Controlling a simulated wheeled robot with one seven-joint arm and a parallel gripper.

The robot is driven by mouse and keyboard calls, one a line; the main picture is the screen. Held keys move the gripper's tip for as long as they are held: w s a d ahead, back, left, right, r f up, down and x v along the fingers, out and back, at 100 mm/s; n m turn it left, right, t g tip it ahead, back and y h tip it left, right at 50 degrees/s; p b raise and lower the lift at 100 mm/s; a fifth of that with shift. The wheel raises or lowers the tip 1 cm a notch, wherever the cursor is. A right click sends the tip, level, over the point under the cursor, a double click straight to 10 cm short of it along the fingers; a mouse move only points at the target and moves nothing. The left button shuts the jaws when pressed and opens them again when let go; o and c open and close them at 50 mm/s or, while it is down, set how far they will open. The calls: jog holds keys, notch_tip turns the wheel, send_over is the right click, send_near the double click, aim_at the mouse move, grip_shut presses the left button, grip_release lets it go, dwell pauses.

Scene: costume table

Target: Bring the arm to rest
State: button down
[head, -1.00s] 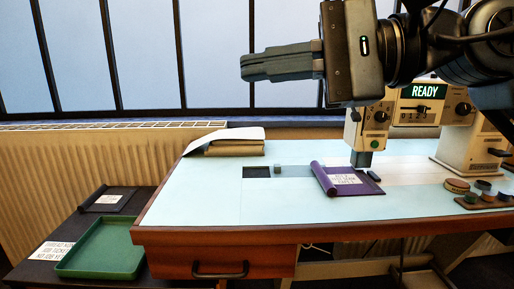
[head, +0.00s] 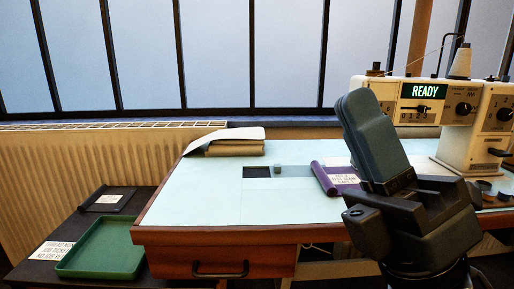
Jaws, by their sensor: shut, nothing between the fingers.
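My gripper (head: 362,98) is in the right half of the head view, in front of the table (head: 230,190). Its fingers point up and slightly left, and they are closed together with nothing held. The gripper and wrist hide part of the purple cloth roll (head: 320,178) with its white label, and part of the sewing machine's base.
A cream sewing machine (head: 477,150) with a READY display stands at the right. Folded cloth (head: 235,147) lies at the table's back left. A small grey block (head: 278,169) sits beside a dark square. A green tray (head: 103,250) is on the dark low surface at left.

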jog(key=s+d+f+m+t+h, duration=0.35)
jog(key=f+m+h, duration=0.7)
jog(key=m, duration=0.45)
jog(key=s+d+f+m+t+h, duration=0.25)
jog(key=s+f+m+h, duration=0.25)
jog(key=f+m+h, duration=0.65)
jog(key=s+d+f+m+g, duration=0.2)
jog(key=s+f+m+g, duration=0.15)
jog(key=s, duration=0.25)
jog(key=s+d+f+m+g+h, duration=0.1)
jog(key=s+d+f+m+g, duration=0.2)
jog(key=s, duration=0.4)
jog(key=s+d+f+m+g, duration=0.2)
jog(key=s+f+m+g, duration=0.1)
jog(key=s+f, duration=0.25)
notch_tip(320, 180, up, 24)
jog(key=p, duration=2.3)
jog(key=shift+s+a, duration=0.15)
jog(key=shift+s, duration=0.15)
